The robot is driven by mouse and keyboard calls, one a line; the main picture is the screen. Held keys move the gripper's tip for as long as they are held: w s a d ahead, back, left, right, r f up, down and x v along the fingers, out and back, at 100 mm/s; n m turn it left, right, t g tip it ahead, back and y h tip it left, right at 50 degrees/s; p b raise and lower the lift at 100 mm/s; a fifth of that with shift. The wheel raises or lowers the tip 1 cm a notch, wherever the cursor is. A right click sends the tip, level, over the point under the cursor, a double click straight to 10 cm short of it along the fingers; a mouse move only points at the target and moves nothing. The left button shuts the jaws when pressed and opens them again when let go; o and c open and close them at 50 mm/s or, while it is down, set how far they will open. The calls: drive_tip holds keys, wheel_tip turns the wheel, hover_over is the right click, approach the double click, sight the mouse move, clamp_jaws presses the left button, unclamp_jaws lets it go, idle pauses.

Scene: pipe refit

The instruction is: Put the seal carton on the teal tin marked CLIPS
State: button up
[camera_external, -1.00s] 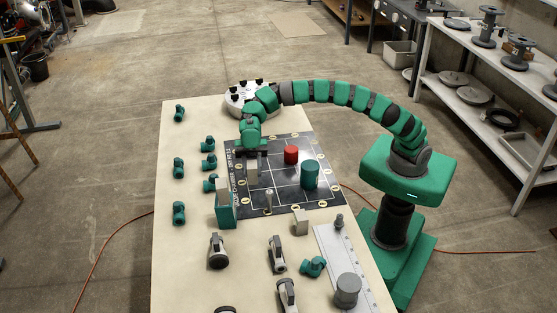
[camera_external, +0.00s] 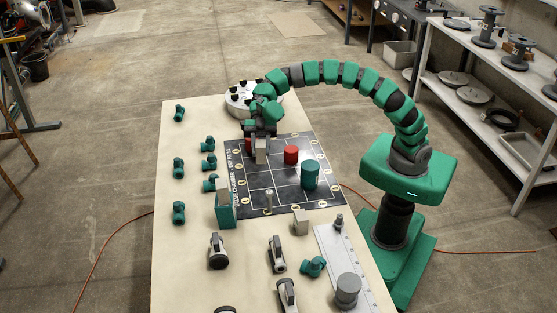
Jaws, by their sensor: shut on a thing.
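My gripper (camera_external: 262,137) is shut on a small beige carton (camera_external: 261,151), which hangs below it over the upper left part of the dark grid board (camera_external: 260,207). I take this to be the seal carton; no print is readable on it. A teal round tin (camera_external: 310,175) stands upright on the right part of the board, apart from the carton, with nothing on top. Its marking cannot be read from here. The gripper is up and to the left of this tin in the picture.
A red tin (camera_external: 291,155) stands between carton and teal tin; another red tin (camera_external: 249,146) is partly hidden by the gripper. A small metal post (camera_external: 268,198), a teal box (camera_external: 225,212) and a beige block (camera_external: 300,222) stand nearby. Teal fittings (camera_external: 208,162) line the left.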

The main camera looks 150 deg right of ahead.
drive_tip(key=s+a+r, duration=0.2)
drive_tip(key=s+a, duration=0.5)
drive_tip(key=s, duration=0.5)
drive_tip(key=s+a+r+n+g+y, duration=0.1)
drive_tip(key=s+a, duration=0.3)
drive_tip(key=a, duration=0.4)
drive_tip(key=s+a+r+n+g+y, duration=0.1)
drive_tip(key=s+a, duration=0.4)
drive_tip(key=a, duration=0.2)
drive_tip(key=b, duration=0.2)
hover_over(310, 165)
drive_tip(key=shift+f, duration=0.6)
drive_tip(key=shift+f+b, duration=0.5)
drive_tip(key=shift+f, duration=1.2)
drive_tip(key=shift+f, duration=0.1)
drive_tip(key=o, duration=1)
drive_tip(key=shift+c, duration=0.2)
